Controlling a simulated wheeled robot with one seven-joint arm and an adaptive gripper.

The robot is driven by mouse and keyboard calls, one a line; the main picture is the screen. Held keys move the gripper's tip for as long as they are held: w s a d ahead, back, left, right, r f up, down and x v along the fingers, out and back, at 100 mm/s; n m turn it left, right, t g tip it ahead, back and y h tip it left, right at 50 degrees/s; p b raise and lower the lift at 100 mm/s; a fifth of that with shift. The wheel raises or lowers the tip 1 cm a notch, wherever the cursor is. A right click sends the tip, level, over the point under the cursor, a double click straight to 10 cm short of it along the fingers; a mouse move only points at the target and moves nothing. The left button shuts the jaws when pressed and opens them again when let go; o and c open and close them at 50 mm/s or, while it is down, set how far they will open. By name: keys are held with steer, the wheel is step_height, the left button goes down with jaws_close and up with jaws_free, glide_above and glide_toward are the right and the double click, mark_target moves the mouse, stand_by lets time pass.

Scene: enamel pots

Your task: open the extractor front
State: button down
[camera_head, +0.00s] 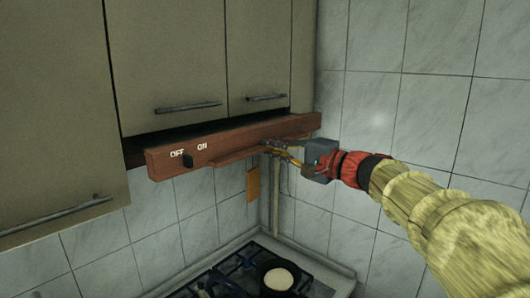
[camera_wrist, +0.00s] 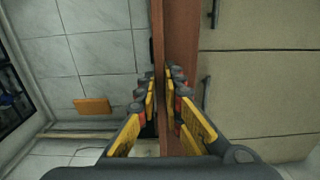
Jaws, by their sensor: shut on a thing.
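The extractor front (camera_head: 225,142) is a long red-brown wooden panel under the wall cabinets, with OFF and ON lettering and a black knob (camera_head: 188,160). A thin wooden handle strip (camera_head: 232,156) runs along its lower face. A dark gap shows between the panel's top and the cabinets. My gripper (camera_head: 270,148) is at the strip's right end, shut on the front. In the wrist view, the wooden front (camera_wrist: 181,38) runs between the yellow fingers of my gripper (camera_wrist: 161,84). The exact contact is partly hidden by the fingers.
Cabinet doors with bar handles (camera_head: 188,107) are above, and another cabinet door (camera_head: 55,120) is at left. A gas stove (camera_head: 225,278) with a pot (camera_head: 278,277) stands below. Tiled wall (camera_head: 405,115) is behind and right of my arm. An orange piece (camera_head: 253,185) hangs on the wall.

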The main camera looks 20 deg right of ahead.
steer(key=shift+f, duration=0.1)
steer(key=c, duration=1.9)
jaws_free()
steer(key=v, duration=1.2)
steer(key=shift+w, duration=0.1)
